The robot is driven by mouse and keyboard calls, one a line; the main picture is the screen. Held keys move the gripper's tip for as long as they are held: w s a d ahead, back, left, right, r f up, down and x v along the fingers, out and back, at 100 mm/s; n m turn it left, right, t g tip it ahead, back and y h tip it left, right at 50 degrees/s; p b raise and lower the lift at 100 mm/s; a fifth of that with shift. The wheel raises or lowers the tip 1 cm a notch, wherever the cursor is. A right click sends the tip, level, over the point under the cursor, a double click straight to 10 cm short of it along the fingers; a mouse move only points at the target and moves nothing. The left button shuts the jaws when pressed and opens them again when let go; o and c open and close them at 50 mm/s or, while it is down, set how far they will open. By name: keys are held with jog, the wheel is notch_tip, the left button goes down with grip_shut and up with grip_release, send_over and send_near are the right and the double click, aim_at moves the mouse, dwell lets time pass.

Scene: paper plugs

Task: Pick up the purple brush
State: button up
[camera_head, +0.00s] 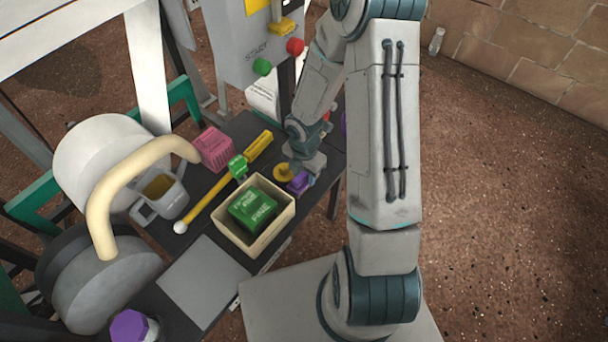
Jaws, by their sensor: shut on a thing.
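A small purple object (299,183), which looks like the purple brush, is at the right edge of the dark table, just right of the cream box. My gripper (302,171) points down right over it and is shut on it. The arm's wrist hides much of the contact, and I cannot tell whether the brush is clear of the table top. Another purple thing (343,122) shows partly behind my arm.
A cream box (227,230) holding green blocks (253,209) stands left of my gripper. A yellow disc (284,172), yellow-handled stick (208,205), pink crate (213,149), and grey mug (161,195) are nearby. A control box (240,40) stands behind. A grey plate (204,281) lies in front.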

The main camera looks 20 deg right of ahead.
notch_tip(320, 180, up, 4)
jog(key=shift+r+p, duration=0.15)
jog(key=shift+p, duration=1.05)
jog(key=s+d+r+p, duration=0.5)
jog(key=s+d+r, duration=0.1)
jog(key=d, duration=0.3)
jog(key=shift+s+r, duration=0.3)
jog(key=shift+s, duration=0.45)
